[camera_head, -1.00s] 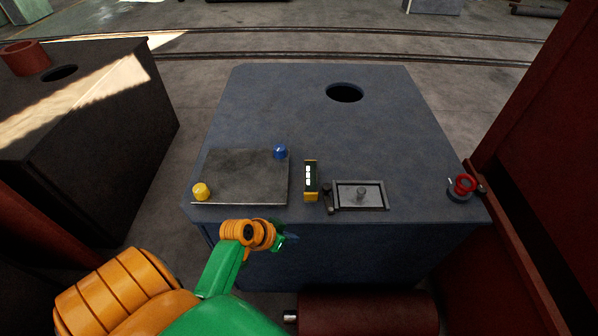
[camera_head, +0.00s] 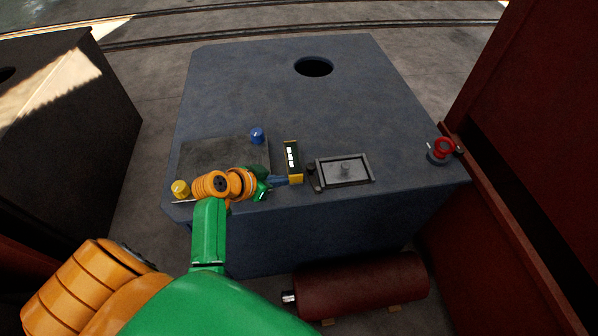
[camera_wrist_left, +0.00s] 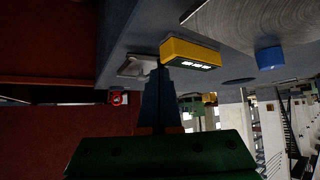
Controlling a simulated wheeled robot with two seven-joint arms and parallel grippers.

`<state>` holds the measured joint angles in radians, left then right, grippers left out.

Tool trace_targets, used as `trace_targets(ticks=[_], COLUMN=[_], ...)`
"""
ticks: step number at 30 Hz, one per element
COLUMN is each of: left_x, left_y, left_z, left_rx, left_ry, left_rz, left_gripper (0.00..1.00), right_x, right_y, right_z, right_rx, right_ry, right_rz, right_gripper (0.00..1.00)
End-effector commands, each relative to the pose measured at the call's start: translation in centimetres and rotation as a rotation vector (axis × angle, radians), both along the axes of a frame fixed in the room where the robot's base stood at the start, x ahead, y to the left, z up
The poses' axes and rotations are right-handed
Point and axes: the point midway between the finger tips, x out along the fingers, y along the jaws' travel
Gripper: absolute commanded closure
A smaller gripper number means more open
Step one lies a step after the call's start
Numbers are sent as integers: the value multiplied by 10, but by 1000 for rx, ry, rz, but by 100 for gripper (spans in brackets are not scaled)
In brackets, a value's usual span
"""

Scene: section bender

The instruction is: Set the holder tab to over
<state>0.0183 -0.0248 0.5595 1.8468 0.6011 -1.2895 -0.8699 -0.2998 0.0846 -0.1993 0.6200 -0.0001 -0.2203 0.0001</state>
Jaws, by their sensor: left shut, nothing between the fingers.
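A grey framed plate (camera_head: 358,178) with a small round stub sits near the front edge of the blue-grey cabinet top. A small dark upright piece (camera_head: 314,180) stands at its left edge; it looks like the holder tab, but its exact setting cannot be told. My left gripper (camera_head: 298,179) is shut and empty, its dark fingers pointing right, just left of the dark piece. I cannot tell whether they touch. In the left wrist view the fingers (camera_wrist_left: 158,80) reach towards a pale grey part (camera_wrist_left: 136,67), beside the yellow end of the counter block (camera_wrist_left: 190,52). My right gripper is not in view.
The counter block (camera_head: 292,158) stands just behind my fingers. A yellow knob (camera_head: 180,188) and a blue knob (camera_head: 257,135) flank a dark plate (camera_head: 215,152). A red ring-shaped part (camera_head: 443,147) is at the right. The cabinet top's rear is clear around a round hole (camera_head: 313,67).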

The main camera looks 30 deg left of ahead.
Motion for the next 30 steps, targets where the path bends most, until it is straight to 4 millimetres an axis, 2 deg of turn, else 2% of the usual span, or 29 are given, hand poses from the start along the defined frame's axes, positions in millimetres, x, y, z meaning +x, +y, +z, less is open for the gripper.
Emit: trace_targets(ticks=[5, 12, 17, 30], left_x=[28, 61, 67, 68], left_y=[-9, -19, -21, -21], left_z=[-28, -27, -28, -29], left_rx=[-3, -1, 0, 3], left_ry=[1, -1, 1, 1], left_rz=[-1, 1, 0, -18], left_gripper=[100, 100, 100, 100], right_x=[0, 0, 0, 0], right_y=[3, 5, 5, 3], right_z=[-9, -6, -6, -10], right_rx=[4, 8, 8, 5], right_ry=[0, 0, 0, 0], right_rz=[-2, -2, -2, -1], right_gripper=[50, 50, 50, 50])
